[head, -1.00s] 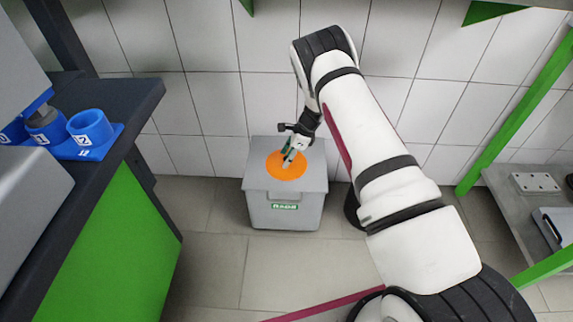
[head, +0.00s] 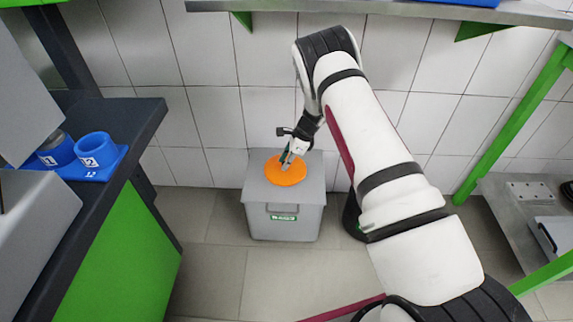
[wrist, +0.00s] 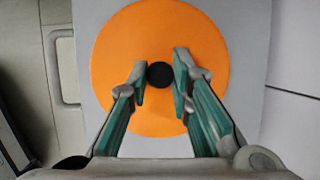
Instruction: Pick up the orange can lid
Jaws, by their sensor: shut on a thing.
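The orange can lid (head: 279,176) is a round disc over the grey can (head: 284,220). In the wrist view the lid (wrist: 125,45) shows a black knob (wrist: 160,75) at its middle. My gripper (wrist: 160,78) has one finger on each side of this knob and is shut on the lid by it. In the head view my gripper (head: 288,163) points down onto the lid. The lid looks roughly level and slightly raised from the can's top. The can's opening is hidden beneath it.
A bench with a dark top and green panel (head: 125,240) stands at the left, with blue numbered cups (head: 93,150) on it. A grey metal shelf (head: 525,205) with green posts is at the right. A tiled wall (head: 215,125) is close behind the can.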

